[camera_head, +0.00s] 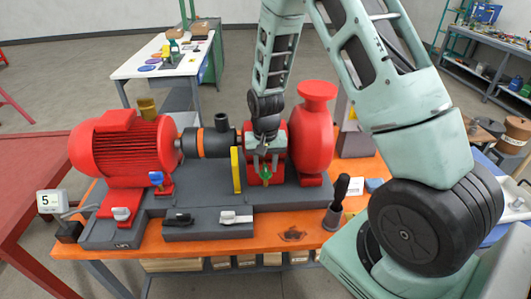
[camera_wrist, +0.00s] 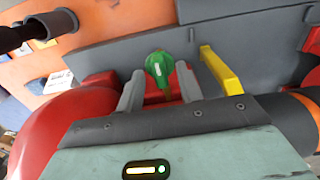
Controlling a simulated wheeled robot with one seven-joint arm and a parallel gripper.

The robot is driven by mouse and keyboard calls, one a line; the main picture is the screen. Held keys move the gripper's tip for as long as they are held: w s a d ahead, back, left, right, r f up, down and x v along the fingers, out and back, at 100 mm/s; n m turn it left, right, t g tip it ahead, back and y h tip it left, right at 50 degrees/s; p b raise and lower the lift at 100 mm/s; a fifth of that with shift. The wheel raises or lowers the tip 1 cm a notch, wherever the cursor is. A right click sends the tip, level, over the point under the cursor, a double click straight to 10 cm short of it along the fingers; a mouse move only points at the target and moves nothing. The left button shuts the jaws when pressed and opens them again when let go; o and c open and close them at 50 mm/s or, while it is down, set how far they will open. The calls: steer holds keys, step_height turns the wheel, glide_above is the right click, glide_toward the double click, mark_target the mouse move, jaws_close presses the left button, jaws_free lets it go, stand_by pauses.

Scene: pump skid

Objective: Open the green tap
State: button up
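The green tap (camera_head: 266,174) sits on the front of a red block on the pump skid, between the yellow upright piece and the red pump. In the wrist view the green tap (camera_wrist: 159,68) has a round head with a pale mark on it. My gripper (camera_head: 264,162) reaches down at the tap from above. In the wrist view my gripper (camera_wrist: 160,82) is open, with one grey finger on each side of the tap. Gaps show between the fingers and the tap; I cannot tell whether either finger touches it.
The yellow upright piece (camera_head: 236,170) stands close beside my gripper. A red motor (camera_head: 122,150) is at left and the red pump (camera_head: 313,135) at right. A blue tap (camera_head: 157,178) and a white lever (camera_head: 235,217) are nearby.

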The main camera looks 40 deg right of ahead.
mark_target(265, 168)
step_height(265, 168, up, 17)
steer(key=b, duration=0.3)
steer(key=shift+b, duration=0.35)
steer(key=shift+a, duration=0.1)
